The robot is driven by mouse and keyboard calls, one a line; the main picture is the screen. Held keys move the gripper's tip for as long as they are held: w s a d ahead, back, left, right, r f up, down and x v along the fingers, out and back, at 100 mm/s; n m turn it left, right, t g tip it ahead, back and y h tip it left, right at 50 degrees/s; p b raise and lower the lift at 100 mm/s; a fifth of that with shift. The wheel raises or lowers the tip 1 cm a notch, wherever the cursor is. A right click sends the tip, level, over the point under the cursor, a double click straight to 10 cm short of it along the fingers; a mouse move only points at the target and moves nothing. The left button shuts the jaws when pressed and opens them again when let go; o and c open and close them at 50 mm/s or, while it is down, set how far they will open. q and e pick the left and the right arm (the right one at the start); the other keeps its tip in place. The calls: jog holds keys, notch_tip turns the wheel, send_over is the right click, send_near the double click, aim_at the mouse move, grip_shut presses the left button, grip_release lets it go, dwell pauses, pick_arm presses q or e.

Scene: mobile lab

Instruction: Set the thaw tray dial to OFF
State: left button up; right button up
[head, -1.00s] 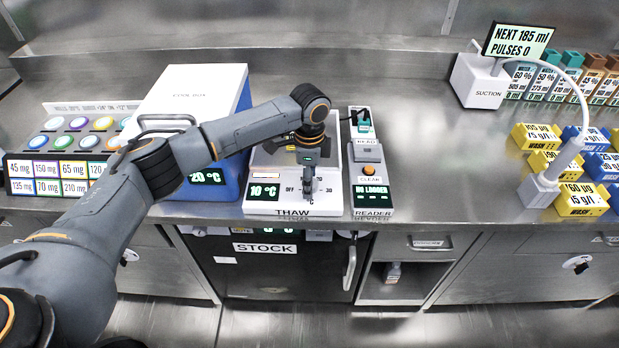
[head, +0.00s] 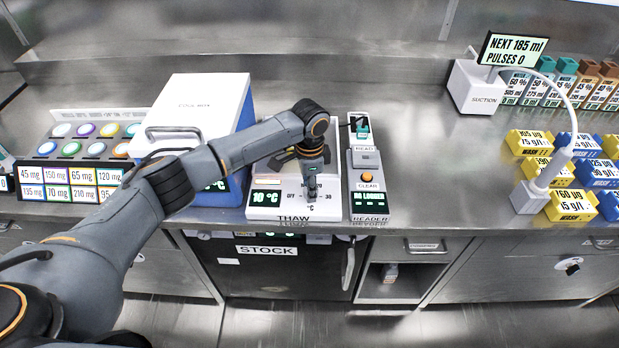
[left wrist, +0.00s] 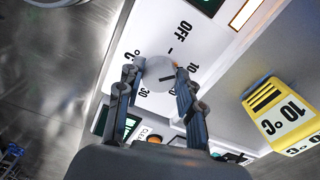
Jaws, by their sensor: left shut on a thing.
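The thaw tray (head: 262,213) is a white unit on the counter, labelled THAW, with a display (head: 267,197) reading 10 °C. Its round pale dial (left wrist: 154,72) shows in the left wrist view, among the marks OFF, 10, 30 and °C. The dark line on the dial appears to point toward the 10 mark, not OFF. My left gripper (head: 311,192) is down at the dial, shut on it, with one finger at each side; the wrist view shows both fingers (left wrist: 157,78). In the head view the gripper hides most of the dial. My right gripper is not in view.
A blue-and-white cool box (head: 200,110) stands left of the tray. The reader (head: 367,180) stands close on the right. A yellow block marked 10 °C (left wrist: 268,97) shows in the left wrist view. Counter right of the reader is clear up to the suction stand (head: 530,200).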

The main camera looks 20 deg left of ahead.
pick_arm(q)
jog(key=n+p, duration=0.4)
jog(key=shift+d+r+p, duration=0.15)
jog(key=shift+r+p, duration=0.1)
jog(key=shift+p, duration=0.15)
jog(key=shift+f+n+p, duration=0.15)
jog(key=shift+n+p, duration=1.4)
jog(key=shift+n, duration=0.65)
jog(key=o, duration=1.2)
notch_tip(320, 180, up, 12)
jog(key=shift+f, duration=0.1)
